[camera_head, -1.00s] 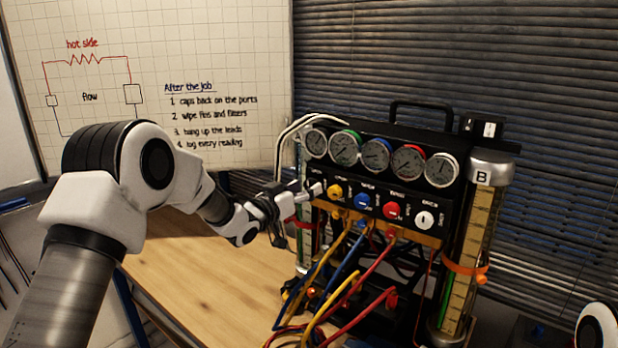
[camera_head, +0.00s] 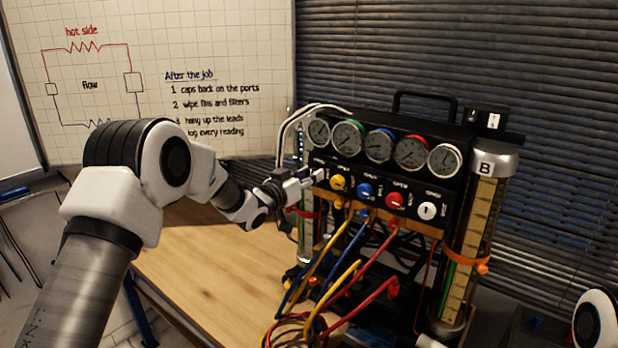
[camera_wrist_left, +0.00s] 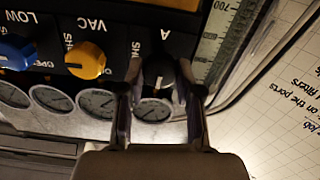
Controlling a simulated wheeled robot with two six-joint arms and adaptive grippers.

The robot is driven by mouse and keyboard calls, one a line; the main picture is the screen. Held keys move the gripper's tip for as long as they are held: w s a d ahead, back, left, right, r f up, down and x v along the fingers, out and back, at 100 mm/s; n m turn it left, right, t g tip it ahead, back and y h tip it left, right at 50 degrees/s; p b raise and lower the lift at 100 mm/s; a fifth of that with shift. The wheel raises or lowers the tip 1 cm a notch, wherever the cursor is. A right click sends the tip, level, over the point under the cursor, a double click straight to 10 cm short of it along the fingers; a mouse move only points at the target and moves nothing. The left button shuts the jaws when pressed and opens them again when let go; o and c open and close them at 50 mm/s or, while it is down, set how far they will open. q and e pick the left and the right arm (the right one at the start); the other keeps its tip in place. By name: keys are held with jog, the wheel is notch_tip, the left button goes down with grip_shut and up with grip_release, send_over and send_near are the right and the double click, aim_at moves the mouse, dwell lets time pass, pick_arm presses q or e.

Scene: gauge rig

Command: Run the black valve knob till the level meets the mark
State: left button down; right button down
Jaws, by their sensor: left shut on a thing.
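The black valve knob (camera_wrist_left: 159,74) shows in the left wrist view, under the letter A on the panel. My left gripper (camera_wrist_left: 160,88) is shut on it, one finger on either side. In the head view my left gripper (camera_head: 314,179) is at the left end of the panel and hides the knob. Tube A (camera_head: 304,240) stands below and behind the gripper, with a reddish band around it; its level is too small to read. Its scale (camera_wrist_left: 216,42) shows 700 in the left wrist view, with no level readable there. My right gripper is out of view.
Yellow (camera_head: 338,182), blue (camera_head: 364,191), red (camera_head: 395,200) and white (camera_head: 428,211) knobs sit close to the right. Coloured hoses (camera_head: 340,290) hang in front. Tube B (camera_head: 478,230) with an orange band stands at the right. The wooden table (camera_head: 205,265) is clear at left.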

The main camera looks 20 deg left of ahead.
pick_arm(q)
jog(key=shift+d+f+m+b, duration=0.1)
jog(key=shift+m+b, duration=4.3)
jog(key=shift+b, duration=0.2)
jog(key=shift+d+f+m+b, duration=0.1)
jog(key=shift+m+b, duration=4.3)
jog(key=shift+b, duration=0.15)
jog(key=shift+r, duration=0.1)
jog(key=shift+a, duration=0.1)
jog(key=c, duration=0.8)
grip_release()
jog(key=shift+o, duration=0.2)
jog(key=shift+s, duration=0.1)
